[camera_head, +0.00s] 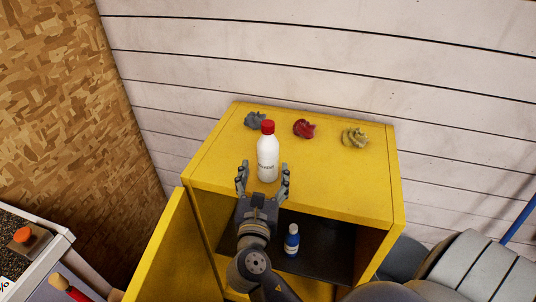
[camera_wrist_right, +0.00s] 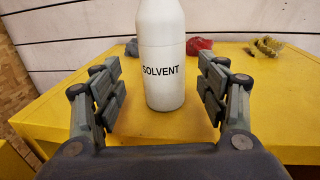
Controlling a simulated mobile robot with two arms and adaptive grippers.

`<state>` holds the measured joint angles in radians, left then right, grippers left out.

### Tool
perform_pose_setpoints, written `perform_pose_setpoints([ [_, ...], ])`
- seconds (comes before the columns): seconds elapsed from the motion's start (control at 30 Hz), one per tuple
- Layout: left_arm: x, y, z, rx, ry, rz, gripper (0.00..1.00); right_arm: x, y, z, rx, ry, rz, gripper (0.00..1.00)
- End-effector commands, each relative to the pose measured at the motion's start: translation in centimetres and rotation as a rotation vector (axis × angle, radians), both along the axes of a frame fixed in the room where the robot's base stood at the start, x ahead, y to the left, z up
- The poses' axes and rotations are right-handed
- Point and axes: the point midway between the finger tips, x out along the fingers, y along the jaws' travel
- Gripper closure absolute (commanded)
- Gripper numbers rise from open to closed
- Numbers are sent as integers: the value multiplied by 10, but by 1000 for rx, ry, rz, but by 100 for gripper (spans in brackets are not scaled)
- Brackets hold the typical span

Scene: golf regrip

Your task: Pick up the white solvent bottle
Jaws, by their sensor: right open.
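The white solvent bottle (camera_head: 268,158) with a red cap stands upright on top of the yellow cabinet (camera_head: 350,192). It also shows in the right wrist view (camera_wrist_right: 162,75), with its SOLVENT label facing me and its cap out of frame. My right gripper (camera_head: 263,178) is open, with its two fingers pointing at the bottle, one to each side. In the wrist view a gap shows between the bottle and each finger pad. My left gripper is not in view.
A grey rag (camera_head: 255,120), a red rag (camera_head: 304,129) and a yellowish rag (camera_head: 355,138) lie behind on the cabinet top. The cabinet door (camera_head: 178,250) stands open at left. A blue bottle (camera_head: 292,241) stands inside. The cabinet top right of the bottle is clear.

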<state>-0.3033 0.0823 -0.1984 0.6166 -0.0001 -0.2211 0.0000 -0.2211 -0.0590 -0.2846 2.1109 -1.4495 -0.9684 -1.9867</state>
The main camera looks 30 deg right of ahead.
Motion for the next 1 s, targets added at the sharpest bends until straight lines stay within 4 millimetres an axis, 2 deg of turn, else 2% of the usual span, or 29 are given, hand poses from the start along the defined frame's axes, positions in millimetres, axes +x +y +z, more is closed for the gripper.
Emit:
perform_pose_setpoints([
  [0.23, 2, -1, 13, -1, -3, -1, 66, 22, -25, 10, -2, -2, -1, 32],
  [0.33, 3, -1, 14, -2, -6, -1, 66, 32, -32, 7, -1, -1, 1, 32],
  [0.63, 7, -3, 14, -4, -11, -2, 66, 37, -36, 5, 2, -1, 1, 32],
  [0.67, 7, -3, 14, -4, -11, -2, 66, 37, -36, 5, 2, -1, 1, 35],
  [0.87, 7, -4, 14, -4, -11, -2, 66, 37, -36, 5, 2, -1, 1, 80],
  [1.0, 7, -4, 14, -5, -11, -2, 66, 37, -36, 5, 2, -1, 1, 82],
])
